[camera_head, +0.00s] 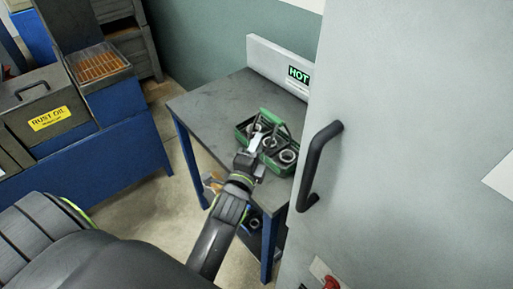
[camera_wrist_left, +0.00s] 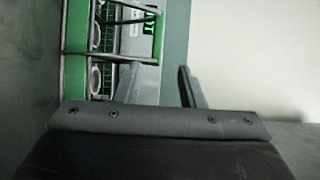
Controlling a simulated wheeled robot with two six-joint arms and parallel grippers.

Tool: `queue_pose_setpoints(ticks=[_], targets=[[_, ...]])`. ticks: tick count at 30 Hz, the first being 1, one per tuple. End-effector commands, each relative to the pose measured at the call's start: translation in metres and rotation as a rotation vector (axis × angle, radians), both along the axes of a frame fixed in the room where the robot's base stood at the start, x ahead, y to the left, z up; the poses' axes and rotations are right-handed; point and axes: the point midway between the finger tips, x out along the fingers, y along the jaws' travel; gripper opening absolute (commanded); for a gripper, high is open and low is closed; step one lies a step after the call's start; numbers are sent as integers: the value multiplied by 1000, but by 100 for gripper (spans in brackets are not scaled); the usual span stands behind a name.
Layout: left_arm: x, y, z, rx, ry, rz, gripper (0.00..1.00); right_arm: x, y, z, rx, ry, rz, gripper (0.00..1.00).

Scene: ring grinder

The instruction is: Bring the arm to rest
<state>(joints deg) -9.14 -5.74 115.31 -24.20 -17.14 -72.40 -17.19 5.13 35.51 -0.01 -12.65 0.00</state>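My left arm reaches over the grey table (camera_head: 205,100) from the front. My left gripper (camera_head: 256,141) is over the front left side of a green and black basket (camera_head: 243,127), which holds several metal rings (camera_head: 287,156). In the left wrist view the two fingers of the gripper (camera_wrist_left: 172,90) stand apart with a gap between them and nothing seen held. The basket (camera_wrist_left: 78,75) shows there behind and left of the fingers; I cannot tell if they touch it. My right gripper is not in view.
A large grey cabinet door with a black handle (camera_head: 315,165) stands close on the right. A sign reading HOT (camera_head: 298,74) is on the panel behind the table. A RUST OIL box (camera_head: 45,105) and an orange-grated tray (camera_head: 99,66) sit on blue stands at left.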

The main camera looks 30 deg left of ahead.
Motion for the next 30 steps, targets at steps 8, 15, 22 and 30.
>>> queue_pose_setpoints(ticks=[8, 15, 22, 30], targets=[[0, 0, 0, 0, 0, 0, 36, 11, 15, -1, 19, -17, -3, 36], [-11, 10, -11, -86, 51, 24, 36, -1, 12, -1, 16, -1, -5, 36], [-75, 42, -61, -529, 286, 192, 36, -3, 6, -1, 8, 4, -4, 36], [-177, 55, -105, -1020, 540, 525, 36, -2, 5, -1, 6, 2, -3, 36]])
